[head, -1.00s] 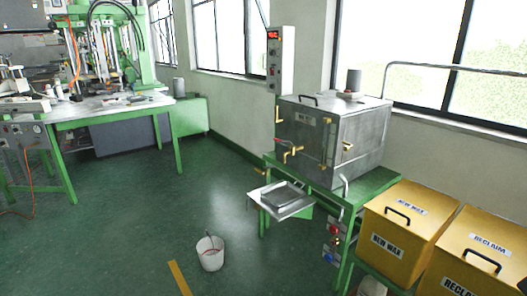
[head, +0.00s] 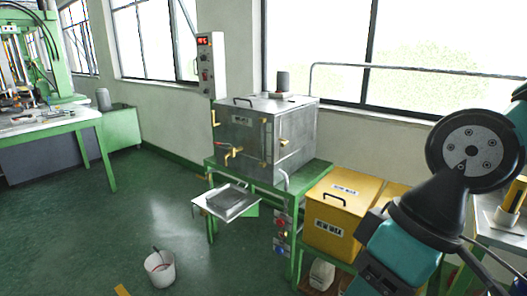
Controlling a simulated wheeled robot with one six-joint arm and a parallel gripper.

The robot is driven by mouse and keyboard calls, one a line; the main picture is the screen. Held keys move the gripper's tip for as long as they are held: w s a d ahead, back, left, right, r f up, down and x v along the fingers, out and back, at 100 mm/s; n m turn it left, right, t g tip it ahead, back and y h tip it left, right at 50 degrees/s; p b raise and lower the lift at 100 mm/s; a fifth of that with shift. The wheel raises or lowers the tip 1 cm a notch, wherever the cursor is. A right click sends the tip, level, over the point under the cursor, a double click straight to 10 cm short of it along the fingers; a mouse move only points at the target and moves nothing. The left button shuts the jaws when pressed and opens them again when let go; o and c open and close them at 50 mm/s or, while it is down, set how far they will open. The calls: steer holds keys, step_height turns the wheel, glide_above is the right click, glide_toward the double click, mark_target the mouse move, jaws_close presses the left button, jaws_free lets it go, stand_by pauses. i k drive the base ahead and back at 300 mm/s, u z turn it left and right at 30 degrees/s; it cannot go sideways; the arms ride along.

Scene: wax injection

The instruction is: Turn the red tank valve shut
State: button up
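The grey metal wax tank (head: 240,128) stands on a green table, left of the picture's middle. A small red handle (head: 221,144), which looks like the red tank valve, is on the tank's left front face. A brass tap (head: 233,155) juts out just right of it and below. The valve is too small to tell whether it is open or shut. Part of my arm fills the right side of the picture, well apart from the tank. My gripper is not in view.
A metal tray (head: 232,206) sticks out from the green table (head: 318,172) below the tap. A white bucket (head: 161,270) stands on the floor in front. Yellow wax bins (head: 335,238) are right of the tank. The floor left of the tank is clear.

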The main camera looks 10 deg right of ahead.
mark_target(280, 223)
steer(key=k, duration=0.4)
steer(key=u, duration=1.85)
steer(key=i, duration=2.45)
steer(key=z, duration=1.6)
steer(key=i, duration=0.75)
steer(key=z, duration=0.7)
